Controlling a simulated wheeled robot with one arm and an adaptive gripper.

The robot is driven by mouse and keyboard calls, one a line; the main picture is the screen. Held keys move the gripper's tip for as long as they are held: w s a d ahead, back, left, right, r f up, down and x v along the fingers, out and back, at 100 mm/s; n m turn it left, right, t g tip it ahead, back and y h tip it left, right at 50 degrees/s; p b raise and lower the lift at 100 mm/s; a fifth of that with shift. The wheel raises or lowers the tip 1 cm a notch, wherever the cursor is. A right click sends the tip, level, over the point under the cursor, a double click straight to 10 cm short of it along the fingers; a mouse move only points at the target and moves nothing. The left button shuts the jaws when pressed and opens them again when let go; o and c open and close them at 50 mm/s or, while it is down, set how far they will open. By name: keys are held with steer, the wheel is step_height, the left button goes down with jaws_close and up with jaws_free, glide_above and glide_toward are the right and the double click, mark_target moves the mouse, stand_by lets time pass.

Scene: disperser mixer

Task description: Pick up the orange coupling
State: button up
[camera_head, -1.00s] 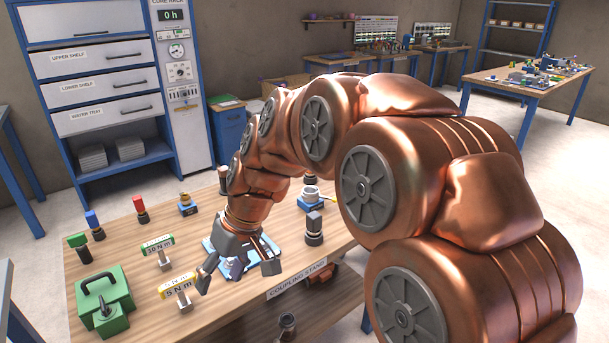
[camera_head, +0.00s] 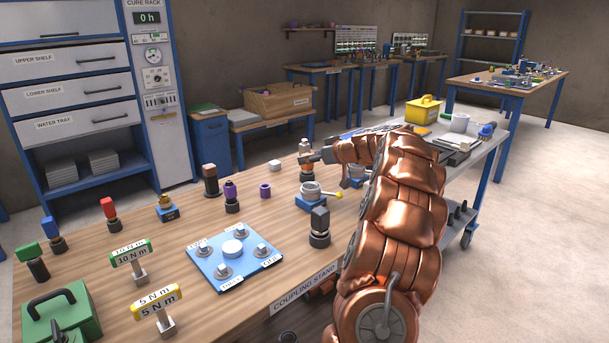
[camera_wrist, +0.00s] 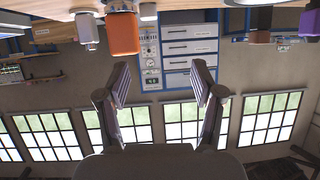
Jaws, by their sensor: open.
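The orange coupling (camera_wrist: 122,33) shows in the wrist view, which is upside down, as an orange block at the upper left, beyond my fingertips. In the head view a small orange part (camera_head: 306,172) on a dark base, at the back right of the bench, looks like the same thing; my gripper partly hides it. My gripper (camera_wrist: 160,72) is open, with nothing between its fingers. In the head view my gripper (camera_head: 314,157) is beside the orange part, and contact cannot be told.
The wooden bench (camera_head: 205,305) holds a blue plate (camera_head: 212,268), a purple-topped part (camera_head: 231,196), a blue fixture with a yellow handle (camera_head: 311,197) and a grey-topped post (camera_head: 319,227) close to my arm. A cart (camera_head: 482,160) stands to the right.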

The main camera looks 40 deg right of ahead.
mark_target(311, 164)
steer(key=shift+h, duration=0.3)
steer(key=d+f+b, duration=0.1)
steer(key=d+f, duration=0.2)
steer(key=shift+d+f+b, duration=0.25)
steer(key=shift+d+b, duration=0.1)
steer(key=shift+d+p+x, duration=0.15)
steer(key=shift+p+x, duration=0.1)
steer(key=shift+x, duration=1.55)
steer(key=shift+d+p+x, duration=0.1)
steer(key=shift+p+x, duration=0.1)
steer(key=shift+x, duration=1.65)
steer(key=shift+r, duration=0.2)
jaws_close()
